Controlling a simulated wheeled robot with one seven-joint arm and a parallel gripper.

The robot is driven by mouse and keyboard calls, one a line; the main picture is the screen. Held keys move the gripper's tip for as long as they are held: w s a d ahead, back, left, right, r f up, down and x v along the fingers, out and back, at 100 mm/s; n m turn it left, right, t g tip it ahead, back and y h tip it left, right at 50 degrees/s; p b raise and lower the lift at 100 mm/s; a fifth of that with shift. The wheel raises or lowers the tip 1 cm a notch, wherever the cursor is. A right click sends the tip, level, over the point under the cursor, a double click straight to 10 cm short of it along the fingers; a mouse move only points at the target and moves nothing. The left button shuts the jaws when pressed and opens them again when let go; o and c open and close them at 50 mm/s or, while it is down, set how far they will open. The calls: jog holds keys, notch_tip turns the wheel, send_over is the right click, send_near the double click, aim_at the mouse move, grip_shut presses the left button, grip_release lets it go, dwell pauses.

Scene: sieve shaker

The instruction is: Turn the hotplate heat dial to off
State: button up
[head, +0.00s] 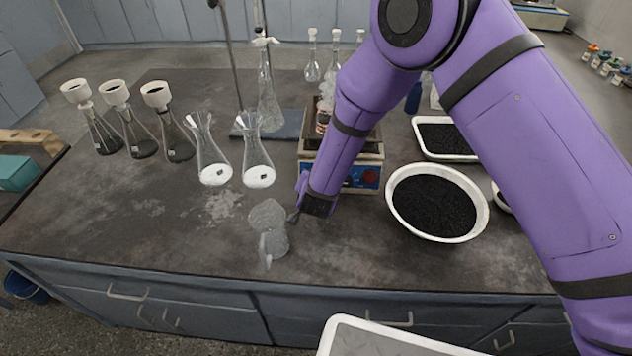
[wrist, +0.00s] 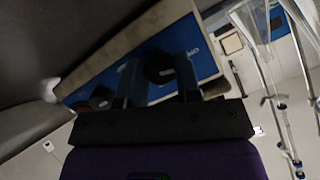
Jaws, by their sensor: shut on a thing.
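The hotplate (head: 371,152) stands mid-bench with its blue front panel (head: 366,180) partly hidden behind my arm. In the wrist view the blue panel (wrist: 205,55) carries a black round dial (wrist: 157,66) and a second, darker knob (wrist: 99,96) to its left. My gripper (wrist: 158,82) has one finger on each side of the black dial and is shut on it. In the head view my wrist is low in front of the panel, and the fingertips and dial are hidden. I cannot read the dial's setting.
A clear glass jug (head: 272,240) stands left of my wrist near the front edge. Two conical flasks (head: 257,165) are to its back left. A white bowl of black grains (head: 475,225) is close on the right, with a tray (head: 420,150) behind it. Glassware stands on the hotplate.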

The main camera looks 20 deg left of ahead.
jog(key=o, duration=0.9)
jog(key=shift+s, duration=0.1)
jog(key=shift+r, duration=0.3)
jog(key=s+d+r, duration=0.1)
jog(key=s+d, duration=0.1)
jog(key=s, duration=0.2)
jog(key=s+d+r, duration=0.2)
jog(key=s+d, duration=0.1)
jog(key=s, duration=0.2)
jog(key=s+d+r, duration=0.1)
jog(key=s+d, duration=0.2)
jog(key=s, duration=0.1)
jog(key=shift+s+d+r, duration=0.15)
jog(key=shift+s+d, duration=0.1)
jog(key=shift+s, duration=0.05)
jog(key=shift+w+r, duration=0.1)
